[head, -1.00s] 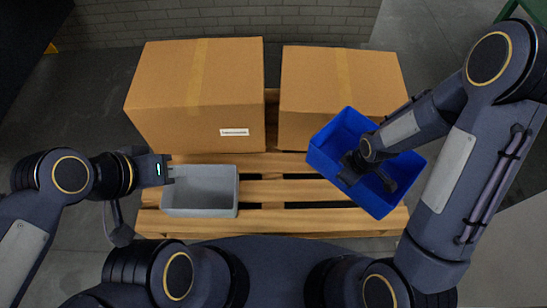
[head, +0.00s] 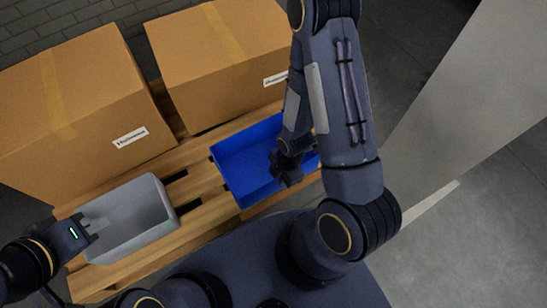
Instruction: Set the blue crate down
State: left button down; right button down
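The blue crate (head: 238,173) is open-topped and empty where I can see into it. It lies level over the right part of the wooden pallet (head: 205,215), lined up with the slats; whether its base touches them is unclear. My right gripper (head: 286,168) is over the crate's right part; its fingers are hidden by the wrist, so I cannot tell whether it grips. My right forearm covers part of the crate's right side. My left gripper (head: 94,228) is at the left wall of a grey crate (head: 135,222); its finger gap is not clear.
Two cardboard boxes, one at left (head: 75,110) and one in the middle (head: 215,65), stand on the pallet behind the crates. A narrow strip of slats separates the grey and blue crates. Floor lies open at the right, beside a pale panel (head: 470,80).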

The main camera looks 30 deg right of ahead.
aim_at(266, 158)
jog(key=w+d+f, duration=0.1)
jog(key=w, duration=0.1)
jog(key=w+d+f+b, duration=0.1)
jog(key=w, duration=0.1)
jog(key=w+d+f, duration=0.1)
jog(key=w, duration=0.1)
jog(key=shift+f+b, duration=0.15)
jog(key=shift+b, duration=0.2)
jog(key=w+f, duration=0.1)
jog(key=w+d+f+b, duration=0.1)
jog(key=f, duration=0.1)
jog(key=w+d+f+b, duration=0.1)
jog(key=shift+w+f, duration=0.2)
jog(key=shift+f, duration=0.1)
jog(key=shift+w+f, duration=0.15)
jog(key=shift+f, duration=0.15)
notch_tip(266, 158, down, 4)
jog(key=b, duration=0.2)
jog(key=shift+w+d+r+b, duration=0.1)
jog(key=shift+w+r+b, duration=0.05)
jog(key=shift+r+b, duration=0.15)
jog(key=c, duration=2.1)
grip_release()
jog(key=shift+f, duration=0.1)
jog(key=o, duration=0.5)
jog(key=shift+c, duration=0.2)
